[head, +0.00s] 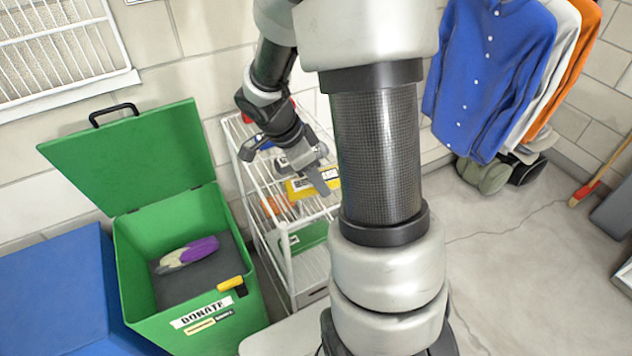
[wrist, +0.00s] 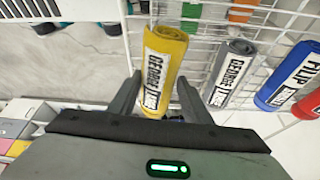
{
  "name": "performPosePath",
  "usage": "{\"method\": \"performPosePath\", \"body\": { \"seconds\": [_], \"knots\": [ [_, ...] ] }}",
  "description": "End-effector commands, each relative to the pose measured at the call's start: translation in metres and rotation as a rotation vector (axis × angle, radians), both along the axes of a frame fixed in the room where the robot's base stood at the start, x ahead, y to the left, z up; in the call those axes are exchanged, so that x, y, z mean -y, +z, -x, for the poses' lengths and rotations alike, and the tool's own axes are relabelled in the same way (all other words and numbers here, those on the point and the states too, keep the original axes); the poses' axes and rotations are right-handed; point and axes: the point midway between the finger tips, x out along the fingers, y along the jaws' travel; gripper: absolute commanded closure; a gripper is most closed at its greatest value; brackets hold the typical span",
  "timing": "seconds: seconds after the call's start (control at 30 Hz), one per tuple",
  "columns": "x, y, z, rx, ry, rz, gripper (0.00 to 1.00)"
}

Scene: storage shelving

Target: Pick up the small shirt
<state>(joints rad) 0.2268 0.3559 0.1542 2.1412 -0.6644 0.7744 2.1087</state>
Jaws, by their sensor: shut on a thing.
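A yellow rolled shirt (wrist: 177,45) with a white name label reading "GEORGE" sits between the fingers of my gripper (wrist: 160,98) in the wrist view. The smaller word on its label is hard to read. In the head view my gripper (head: 316,178) is shut on the yellow roll (head: 300,187) at the white wire rack. A grey rolled shirt (wrist: 231,72), also labelled "GEORGE", lies to its right in the wrist view. A blue rolled shirt (wrist: 288,77) labelled "FILIP" lies farther right. Which roll is small cannot be told surely.
The white wire rack (head: 287,262) holds more rolls on lower shelves. An open green donate bin (head: 178,318) with a purple and grey item (head: 190,254) stands left of it, beside a blue box (head: 60,290). Hanging shirts (head: 490,75) are at right; the floor there is mostly clear.

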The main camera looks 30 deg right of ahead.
Motion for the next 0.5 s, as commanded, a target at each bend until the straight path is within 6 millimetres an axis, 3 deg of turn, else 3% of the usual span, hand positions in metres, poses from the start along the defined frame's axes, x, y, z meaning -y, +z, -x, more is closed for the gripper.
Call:
{"method": "performPosePath", "body": {
  "seconds": [0.1,0.5],
  "knots": [
    [0.0000,-0.0152,0.0006,-0.002,0.000,0.000,0.82],
    [-0.0001,-0.0189,0.0000,0.000,0.000,0.000,0.82]
  ]
}}
